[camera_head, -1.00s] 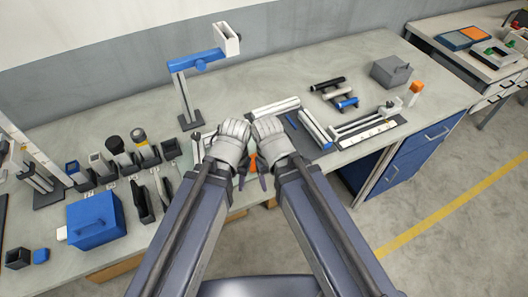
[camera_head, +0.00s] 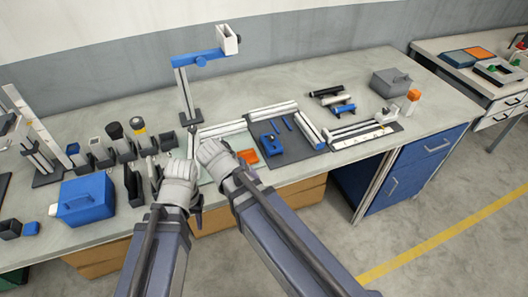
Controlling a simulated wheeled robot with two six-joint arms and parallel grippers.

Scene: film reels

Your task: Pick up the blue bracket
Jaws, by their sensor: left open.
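A blue bracket-like part (camera_head: 270,145) lies on a dark grey mat (camera_head: 290,152), just right of my grippers; I cannot tell for certain that it is the bracket. My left gripper (camera_head: 180,182) is open over the front edge of the bench, left of the mat. My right gripper (camera_head: 215,160) is close beside it, between it and the mat; its fingers are mostly hidden by its own body. Neither gripper touches the blue part.
A stand with a blue arm (camera_head: 198,60) rises behind my grippers. A blue box (camera_head: 86,198) and several dark holders (camera_head: 135,185) are at the left. An orange block (camera_head: 248,156) lies beside the mat. Rollers and a grey box (camera_head: 391,82) are at the right.

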